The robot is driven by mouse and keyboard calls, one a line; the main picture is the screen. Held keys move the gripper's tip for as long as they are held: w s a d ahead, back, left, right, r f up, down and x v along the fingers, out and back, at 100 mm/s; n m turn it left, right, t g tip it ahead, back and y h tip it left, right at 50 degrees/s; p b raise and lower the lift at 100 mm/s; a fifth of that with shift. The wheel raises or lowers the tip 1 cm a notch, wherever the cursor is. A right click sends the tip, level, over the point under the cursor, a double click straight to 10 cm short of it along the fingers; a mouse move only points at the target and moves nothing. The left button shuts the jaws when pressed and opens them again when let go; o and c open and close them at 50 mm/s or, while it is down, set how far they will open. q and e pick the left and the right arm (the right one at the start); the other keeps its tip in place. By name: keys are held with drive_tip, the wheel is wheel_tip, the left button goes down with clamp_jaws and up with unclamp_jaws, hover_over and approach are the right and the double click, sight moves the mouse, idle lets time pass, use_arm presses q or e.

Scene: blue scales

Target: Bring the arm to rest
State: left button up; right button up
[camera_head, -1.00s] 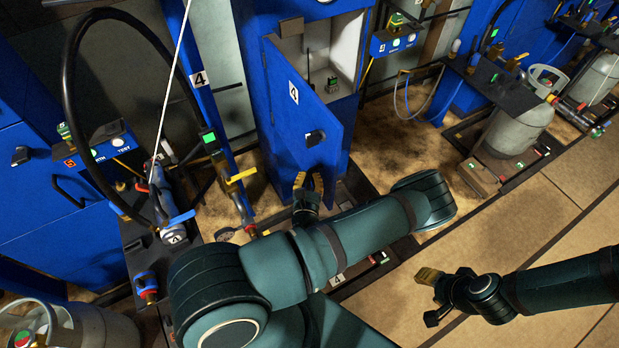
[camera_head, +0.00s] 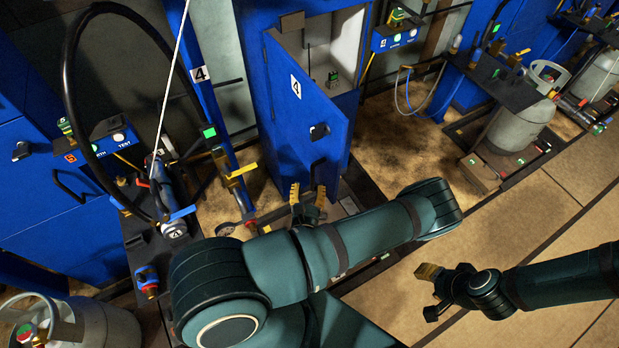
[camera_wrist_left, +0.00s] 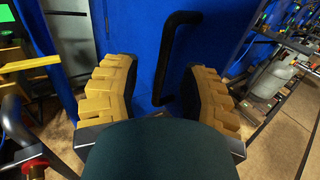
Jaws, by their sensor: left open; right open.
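My left gripper (camera_head: 308,196) is open in front of the lower part of a blue cabinet door (camera_head: 290,135) marked 4. Its yellow fingers are spread in the left wrist view (camera_wrist_left: 165,95), with the door's black bar handle (camera_wrist_left: 168,55) seen between them. My right gripper (camera_head: 431,284) is at the lower right over the floor, open and empty.
The door stands ajar on a grey cabinet inside (camera_head: 340,50). Left is a bench with hoses and a blue cylinder tool (camera_head: 168,200). A gas cylinder (camera_head: 85,325) stands at lower left, another (camera_head: 520,130) at right. The tan floor (camera_head: 540,220) at right is clear.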

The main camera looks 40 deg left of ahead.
use_arm(q)
drive_tip(key=shift+v, duration=1.1)
drive_tip(key=shift+d, duration=0.1)
